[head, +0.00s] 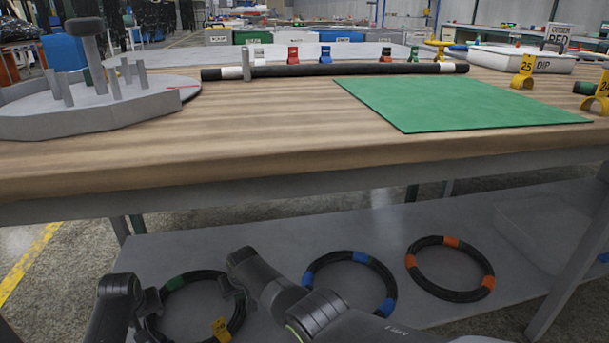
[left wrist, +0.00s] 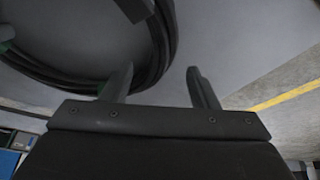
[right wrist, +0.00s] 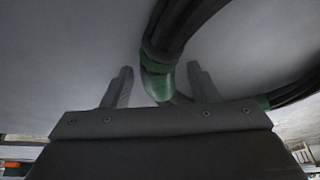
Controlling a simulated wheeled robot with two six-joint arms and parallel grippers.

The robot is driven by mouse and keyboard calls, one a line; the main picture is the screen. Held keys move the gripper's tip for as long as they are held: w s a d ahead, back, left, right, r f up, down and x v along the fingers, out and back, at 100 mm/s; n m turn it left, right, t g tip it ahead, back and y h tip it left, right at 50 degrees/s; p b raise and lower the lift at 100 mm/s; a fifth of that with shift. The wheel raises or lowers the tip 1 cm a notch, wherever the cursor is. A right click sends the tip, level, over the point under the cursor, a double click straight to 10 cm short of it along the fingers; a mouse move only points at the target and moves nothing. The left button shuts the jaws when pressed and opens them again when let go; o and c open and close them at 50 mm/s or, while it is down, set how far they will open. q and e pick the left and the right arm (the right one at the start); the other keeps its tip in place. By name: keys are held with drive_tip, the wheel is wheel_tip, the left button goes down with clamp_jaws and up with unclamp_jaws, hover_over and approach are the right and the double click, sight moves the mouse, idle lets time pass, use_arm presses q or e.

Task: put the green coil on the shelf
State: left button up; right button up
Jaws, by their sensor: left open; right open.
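The green coil (head: 175,283) is a black hose ring with green bands and a yellow tag (head: 221,328), on the grey lower shelf (head: 300,238). My left gripper (head: 146,303) is open at its left side. My right gripper (head: 233,289) is open at the coil's right side. In the right wrist view a green band (right wrist: 157,82) lies between its open fingers (right wrist: 160,74). My arms hide part of the coil.
A blue-banded coil (head: 361,257) and an orange-banded coil (head: 451,241) lie to the right on the lower shelf. The wooden tabletop (head: 290,150) above carries a green mat (head: 460,103), a straight hose (head: 330,70), a pegged grey turntable (head: 100,110) and a white DIP tray (head: 520,60).

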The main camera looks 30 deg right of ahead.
use_arm(q)
drive_tip(key=v, duration=0.7)
use_arm(e)
drive_tip(key=v, duration=1.2)
idle(0.4)
use_arm(q)
drive_tip(key=shift+s+a+r+p, duration=0.15)
drive_tip(key=shift+p, duration=0.15)
use_arm(e)
drive_tip(key=shift+d, duration=0.1)
